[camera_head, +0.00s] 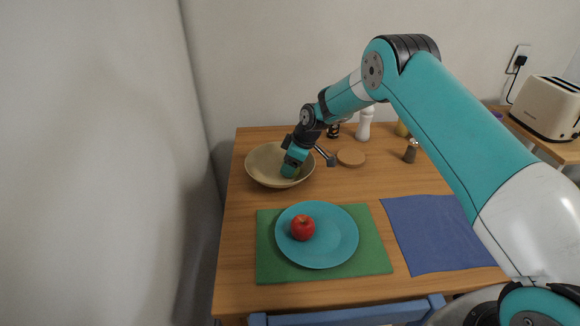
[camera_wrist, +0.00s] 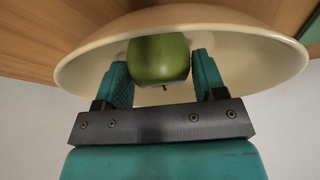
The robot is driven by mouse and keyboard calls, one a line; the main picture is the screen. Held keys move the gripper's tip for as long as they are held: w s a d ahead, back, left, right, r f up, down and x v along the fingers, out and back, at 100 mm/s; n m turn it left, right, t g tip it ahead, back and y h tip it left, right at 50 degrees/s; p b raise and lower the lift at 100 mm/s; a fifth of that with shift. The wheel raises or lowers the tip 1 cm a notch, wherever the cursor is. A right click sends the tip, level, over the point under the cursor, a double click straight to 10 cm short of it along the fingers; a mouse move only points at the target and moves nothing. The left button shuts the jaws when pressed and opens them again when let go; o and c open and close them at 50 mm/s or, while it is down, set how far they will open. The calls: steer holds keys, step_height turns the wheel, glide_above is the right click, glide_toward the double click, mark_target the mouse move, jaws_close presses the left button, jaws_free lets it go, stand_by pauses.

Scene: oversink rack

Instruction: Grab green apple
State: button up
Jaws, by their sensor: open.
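The green apple (camera_wrist: 158,60) lies in a cream bowl (camera_wrist: 250,62) in the wrist view. My gripper (camera_wrist: 161,74) is open there, with one teal finger on each side of the apple. The left finger is close to it, and I cannot tell whether either finger touches it. In the head view my gripper (camera_head: 290,171) reaches down into the bowl (camera_head: 262,166) at the back left of the table. The apple is hardly visible there behind my gripper.
A red apple (camera_head: 303,228) sits on a teal plate (camera_head: 325,251) on a green placemat (camera_head: 268,262). A blue cloth (camera_head: 435,235) lies to the right. A round wooden coaster (camera_head: 351,157), grey shaker (camera_head: 411,150) and white bottle (camera_head: 364,125) stand right of the bowl.

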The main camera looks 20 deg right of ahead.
steer(key=c, duration=0.5)
steer(key=shift+r, duration=0.1)
